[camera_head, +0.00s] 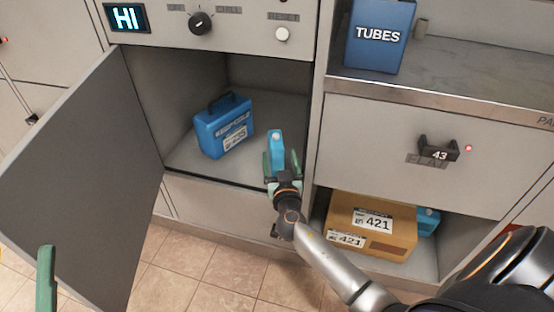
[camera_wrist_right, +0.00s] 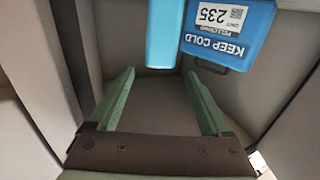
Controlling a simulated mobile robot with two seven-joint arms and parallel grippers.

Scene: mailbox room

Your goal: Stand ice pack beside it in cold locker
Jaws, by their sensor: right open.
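The cold locker (camera_head: 185,165) is open. Inside it a blue KEEP COLD box (camera_head: 225,125) with a handle and a label stands toward the left. The light blue ice pack (camera_head: 275,142) stands upright to the right of the box, near the locker's front. My right gripper (camera_head: 281,160) is open at the ice pack. In the right wrist view the ice pack (camera_wrist_right: 165,35) lies just past the tips of the open green fingers, and the box (camera_wrist_right: 228,35) is beside it with a narrow gap. One green finger of my left gripper (camera_head: 46,250) shows at lower left; its opening is hidden.
The grey locker door (camera_head: 90,170) hangs open on the left. A cardboard parcel marked 421 (camera_head: 370,225) sits in the lower right compartment, with a blue item (camera_head: 428,220) behind it. A blue TUBES box (camera_head: 378,35) stands on the shelf above drawer 43.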

